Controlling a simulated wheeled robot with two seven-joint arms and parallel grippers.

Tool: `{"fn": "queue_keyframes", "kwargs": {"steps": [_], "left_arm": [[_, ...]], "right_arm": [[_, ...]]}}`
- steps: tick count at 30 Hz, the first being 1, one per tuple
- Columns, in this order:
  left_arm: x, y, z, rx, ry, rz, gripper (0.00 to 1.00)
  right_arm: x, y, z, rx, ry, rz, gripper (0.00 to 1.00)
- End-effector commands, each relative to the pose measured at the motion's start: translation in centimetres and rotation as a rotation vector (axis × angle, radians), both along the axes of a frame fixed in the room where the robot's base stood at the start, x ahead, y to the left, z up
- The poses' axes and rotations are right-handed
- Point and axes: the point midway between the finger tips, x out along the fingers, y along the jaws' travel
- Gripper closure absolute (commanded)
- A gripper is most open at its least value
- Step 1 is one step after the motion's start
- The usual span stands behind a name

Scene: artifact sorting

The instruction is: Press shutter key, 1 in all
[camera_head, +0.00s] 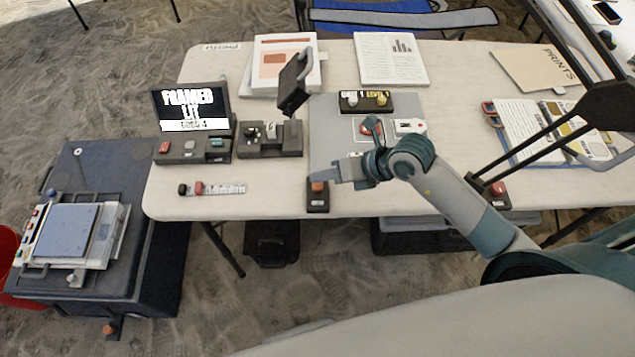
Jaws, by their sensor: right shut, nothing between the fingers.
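A small black box with an orange button (317,190) stands at the front edge of the white table; I take it for the shutter key, though no label is readable. My right gripper (331,179) is shut and empty. Its fingertips are just beside and slightly above the orange button in the picture; I cannot tell whether they touch it. My left gripper is not in view.
A black frame (560,135) crosses the right side. A dark case (120,205) stands left.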

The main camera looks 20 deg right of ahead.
Motion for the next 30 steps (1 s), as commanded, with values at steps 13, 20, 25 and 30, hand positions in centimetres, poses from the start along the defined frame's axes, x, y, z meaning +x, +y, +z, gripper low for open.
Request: {"fn": "queue_keyframes", "kwargs": {"steps": [13, 20, 25, 30], "left_arm": [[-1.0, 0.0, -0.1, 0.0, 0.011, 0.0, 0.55], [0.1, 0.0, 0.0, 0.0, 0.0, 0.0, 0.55], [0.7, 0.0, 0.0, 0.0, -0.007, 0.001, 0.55], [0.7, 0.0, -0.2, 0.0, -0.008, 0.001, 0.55]], "right_arm": [[0.0, 0.0, 0.0, 0.0, 0.0, 0.0, 1.0], [0.0, 0.0, 0.0, 0.0, 0.0, 0.0, 1.0], [0.0, 0.0, -0.1, 0.0, 0.0, 0.0, 1.0], [0.0, 0.0, -0.6, 0.0, 0.001, -0.001, 1.0]]}}
